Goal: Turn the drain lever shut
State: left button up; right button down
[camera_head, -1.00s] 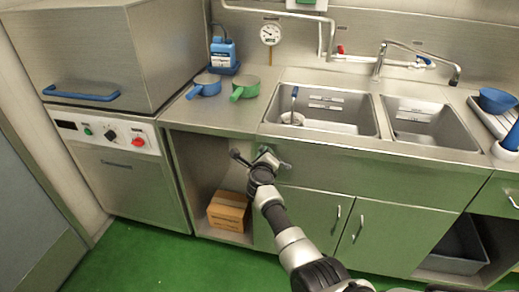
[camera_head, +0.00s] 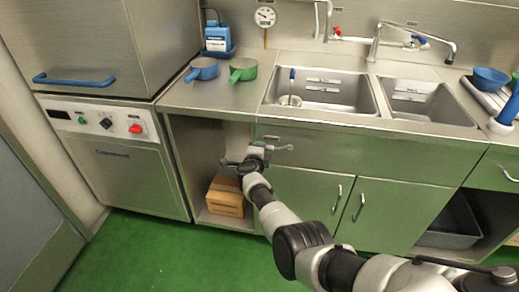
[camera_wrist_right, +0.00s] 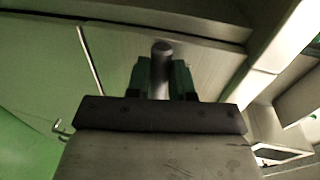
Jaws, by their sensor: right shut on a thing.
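My right gripper (camera_head: 260,152) is at the front of the sink cabinet, just under the counter edge and below the left end of the left basin. In the right wrist view its two green fingers (camera_wrist_right: 161,82) are shut on a grey metal rod, the drain lever (camera_wrist_right: 162,50), whose rounded end sticks out past the fingertips. In the head view a short grey part of the lever (camera_head: 283,148) shows to the right of the gripper, pointing roughly sideways; the rest is hidden by the gripper. My left gripper is not in view.
The left sink basin (camera_head: 327,96) holds a blue-handled tool (camera_head: 291,86). Blue (camera_head: 203,69) and green (camera_head: 243,69) pans stand on the counter. A cardboard box (camera_head: 226,197) sits in the open bay beside the gripper. Cabinet doors (camera_head: 305,198) lie behind my arm.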

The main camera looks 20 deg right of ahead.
jog(key=shift+f, duration=0.2)
dwell(0.3)
jog(key=c, duration=1)
grip_release()
jog(key=shift+s+a+r, duration=0.1)
